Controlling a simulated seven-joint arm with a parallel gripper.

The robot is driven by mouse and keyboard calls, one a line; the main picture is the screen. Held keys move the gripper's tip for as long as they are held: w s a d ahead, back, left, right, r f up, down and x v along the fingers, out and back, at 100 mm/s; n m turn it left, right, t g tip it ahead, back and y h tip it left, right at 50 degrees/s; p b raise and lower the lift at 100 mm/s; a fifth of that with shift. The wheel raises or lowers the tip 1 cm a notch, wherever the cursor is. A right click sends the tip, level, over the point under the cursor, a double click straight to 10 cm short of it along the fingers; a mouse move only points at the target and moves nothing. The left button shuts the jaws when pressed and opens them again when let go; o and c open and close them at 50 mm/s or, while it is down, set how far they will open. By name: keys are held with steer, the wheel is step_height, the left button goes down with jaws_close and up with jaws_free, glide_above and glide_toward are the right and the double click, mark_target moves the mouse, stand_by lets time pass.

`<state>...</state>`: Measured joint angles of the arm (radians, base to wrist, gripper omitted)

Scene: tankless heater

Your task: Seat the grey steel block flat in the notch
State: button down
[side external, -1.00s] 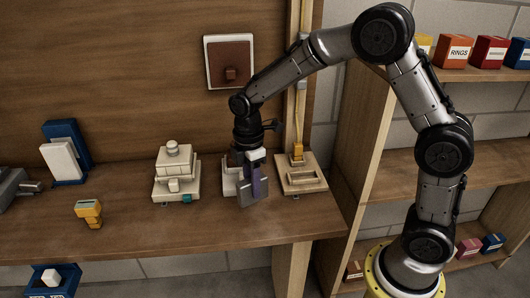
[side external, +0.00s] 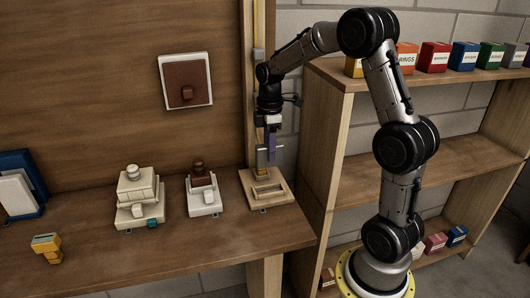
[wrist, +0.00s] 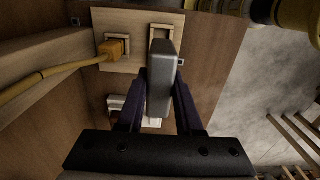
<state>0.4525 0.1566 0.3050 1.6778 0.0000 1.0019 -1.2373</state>
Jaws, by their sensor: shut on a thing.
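My gripper (side external: 270,150) is shut on the grey steel block and holds it above the pale wooden base (side external: 283,191) at the bench's right end. The grey block (side external: 263,157) also shows in the wrist view (wrist: 160,75), between the two dark purple fingers. The base has a raised rectangular frame around the notch (wrist: 161,31), which lies just beyond the block's far end in the wrist view. The block partly covers this notch. The block appears apart from the base; the exact height gap is hard to tell.
A yellow plug with a cable (wrist: 112,48) sits in the base beside the notch. A white fixture with a brown knob (side external: 204,194) and a cream stacked fixture (side external: 140,200) stand to the left. A wooden post (side external: 254,90) rises behind the base.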

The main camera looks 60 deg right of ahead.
mark_target(269, 165)
steer(key=shift+f, duration=2.5)
steer(key=shift+f, duration=0.15)
steer(key=shift+f, duration=1.55)
steer(key=shift+f, duration=1.15)
steer(key=c, duration=0.5)
jaws_free()
step_height(269, 165, up, 14)
steer(key=shift+f, duration=0.1)
stand_by(0.4)
